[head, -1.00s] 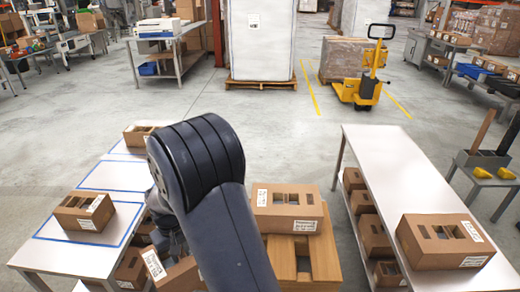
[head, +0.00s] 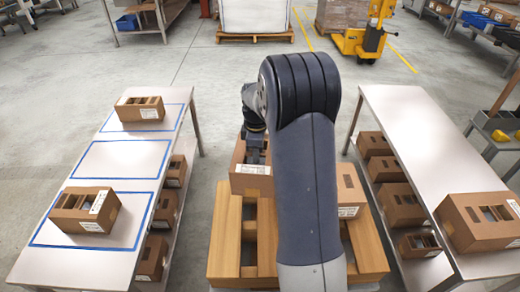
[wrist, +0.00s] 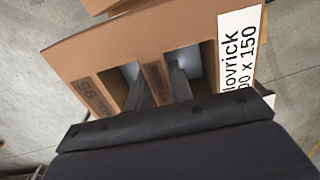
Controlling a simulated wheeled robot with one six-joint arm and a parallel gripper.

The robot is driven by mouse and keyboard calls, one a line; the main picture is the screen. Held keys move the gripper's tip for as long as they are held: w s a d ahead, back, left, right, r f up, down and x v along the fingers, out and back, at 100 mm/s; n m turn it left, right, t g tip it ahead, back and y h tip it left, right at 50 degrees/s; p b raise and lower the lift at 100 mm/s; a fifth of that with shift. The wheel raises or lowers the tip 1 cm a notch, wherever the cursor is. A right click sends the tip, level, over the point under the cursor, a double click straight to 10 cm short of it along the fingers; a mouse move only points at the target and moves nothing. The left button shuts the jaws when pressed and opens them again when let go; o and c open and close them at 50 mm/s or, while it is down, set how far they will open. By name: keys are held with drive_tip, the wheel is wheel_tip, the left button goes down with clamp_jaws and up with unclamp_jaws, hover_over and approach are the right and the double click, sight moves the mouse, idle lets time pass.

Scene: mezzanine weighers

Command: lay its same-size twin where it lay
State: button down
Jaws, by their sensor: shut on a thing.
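My gripper (head: 256,150) is shut on a brown cardboard box (head: 252,183) with openings in its top. In the wrist view the fingers reach into two openings of this box (wrist: 75,62), and a white label reads partly "lovrick" and "00 x 150". In the head view the box is over or just behind a wooden stand; I cannot tell whether it touches it. On the left table (head: 120,257), the middle blue outline (head: 122,160) is empty. A box (head: 140,109) lies in the far outline and another (head: 86,209) in the near one.
The wooden stand (head: 225,240) is between the tables. Another box (head: 349,190) is partly hidden behind my arm. The right table (head: 405,130) bears a box (head: 480,221) at its near end. Several boxes fill the shelves below both tables. A yellow pallet truck (head: 365,42) stands behind.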

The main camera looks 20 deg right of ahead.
drive_tip(key=shift+w+d+r+n, duration=0.2)
drive_tip(key=shift+w+d+n, duration=0.05)
drive_tip(key=shift+d+n, duration=0.45)
drive_tip(key=shift+a+f+b, duration=0.1)
drive_tip(key=shift+f+b, duration=1.1)
drive_tip(key=shift+f, duration=0.25)
drive_tip(key=shift+f, duration=0.1)
drive_tip(key=shift+f+b, duration=0.5)
drive_tip(key=shift+f, duration=0.3)
drive_tip(key=shift+f, duration=0.1)
wheel_tip(320, 180, down, 11)
drive_tip(key=b, duration=0.7)
drive_tip(key=shift+f, duration=0.15)
drive_tip(key=shift+f, duration=0.3)
drive_tip(key=c, duration=1.2)
unclamp_jaws()
drive_tip(key=shift+o, duration=0.2)
drive_tip(key=shift+r, duration=0.1)
